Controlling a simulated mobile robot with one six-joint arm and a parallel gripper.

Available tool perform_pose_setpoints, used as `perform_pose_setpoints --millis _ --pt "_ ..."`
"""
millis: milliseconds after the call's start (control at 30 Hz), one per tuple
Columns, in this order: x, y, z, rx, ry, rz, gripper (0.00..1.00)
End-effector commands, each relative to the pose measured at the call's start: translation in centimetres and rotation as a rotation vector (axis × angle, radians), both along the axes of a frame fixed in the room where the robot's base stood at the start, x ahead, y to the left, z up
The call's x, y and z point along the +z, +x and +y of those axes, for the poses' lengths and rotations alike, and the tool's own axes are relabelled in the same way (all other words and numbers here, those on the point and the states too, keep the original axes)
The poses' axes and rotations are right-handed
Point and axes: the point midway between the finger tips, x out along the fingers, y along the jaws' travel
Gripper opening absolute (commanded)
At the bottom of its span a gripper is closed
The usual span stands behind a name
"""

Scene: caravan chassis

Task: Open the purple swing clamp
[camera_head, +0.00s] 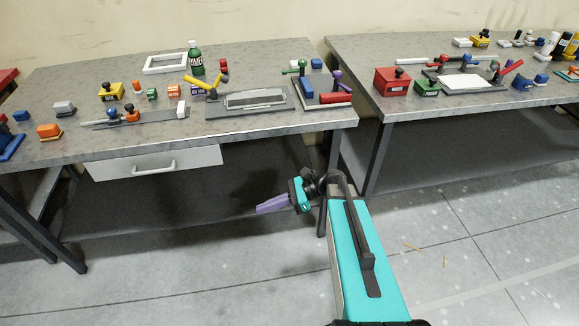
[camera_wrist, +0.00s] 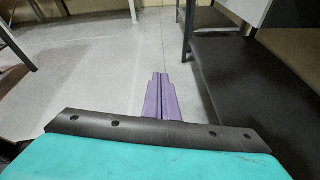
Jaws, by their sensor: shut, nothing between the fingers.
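The purple swing clamp (camera_head: 337,79) stands near the right end of the left table, at the right side of a small fixture plate (camera_head: 322,101). Its purple part looks raised, but it is too small to tell its exact position. A red block lies in front of it on the plate. My gripper (camera_head: 259,210) is low, beside and below the table's front edge, well away from the clamp. Its purple fingers are shut and empty, and they also show in the wrist view (camera_wrist: 161,85). The clamp is not in the wrist view.
A green-handled clamp (camera_head: 299,66) stands on the same fixture. A yellow-handled clamp and a grey plate (camera_head: 256,99) are to its left, with a green bottle (camera_head: 195,58) behind. A drawer (camera_head: 155,163) hangs below the table. A second table (camera_head: 450,105) stands right, across a narrow gap.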

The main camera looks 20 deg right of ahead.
Motion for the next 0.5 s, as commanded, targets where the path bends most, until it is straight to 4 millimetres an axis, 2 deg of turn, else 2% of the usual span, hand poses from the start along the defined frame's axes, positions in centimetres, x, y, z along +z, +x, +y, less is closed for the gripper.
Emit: perform_pose_setpoints --millis 33,200,333,500 --pt "-2.1 -1.7 1.9 0.051 -0.033 0.011 0.0" --pt "-8.8 -7.3 5.9 0.233 -0.167 0.006 0.0" --pt "-13.6 -12.4 7.6 0.404 -0.276 -0.024 0.0" --pt "-19.2 -19.3 7.7 0.681 -0.413 -0.109 0.0"
